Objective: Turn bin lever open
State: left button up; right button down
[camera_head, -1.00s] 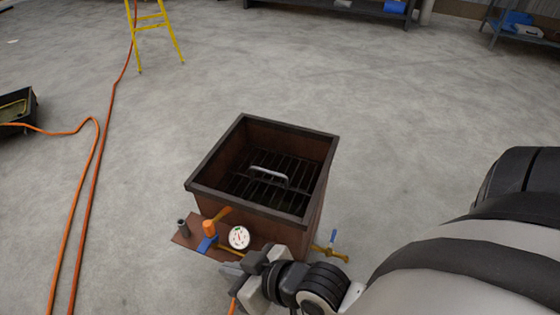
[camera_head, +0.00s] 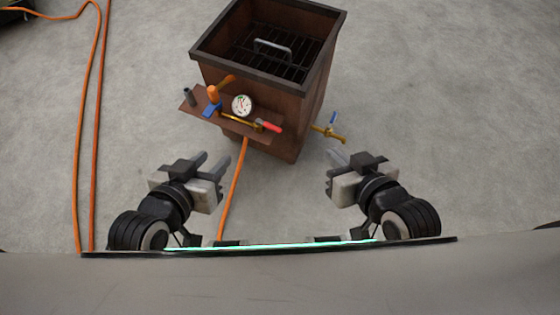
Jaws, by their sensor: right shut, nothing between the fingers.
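A rusty brown bin (camera_head: 262,108) with a dark rim stands on the floor at the upper middle. A brass valve with a red lever (camera_head: 268,126) sits on its front shelf, right of a white gauge (camera_head: 241,105). A second brass valve with a blue lever (camera_head: 333,118) sticks out low on the bin's right side. My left gripper (camera_head: 214,158) is open and empty, in front of the bin and apart from it. My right gripper (camera_head: 337,157) is shut and empty, just nearer to me than the blue-levered valve, with no clear contact.
The shelf (camera_head: 204,112) also carries an orange-topped blue fitting (camera_head: 212,108) and a dark tube (camera_head: 189,97). An orange hose (camera_head: 233,187) runs down from the bin between my grippers. More orange hose (camera_head: 97,130) lies at left. The floor at right is clear.

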aim_at(272, 127)
jog(key=k, duration=1.5)
jog(key=u, duration=0.75)
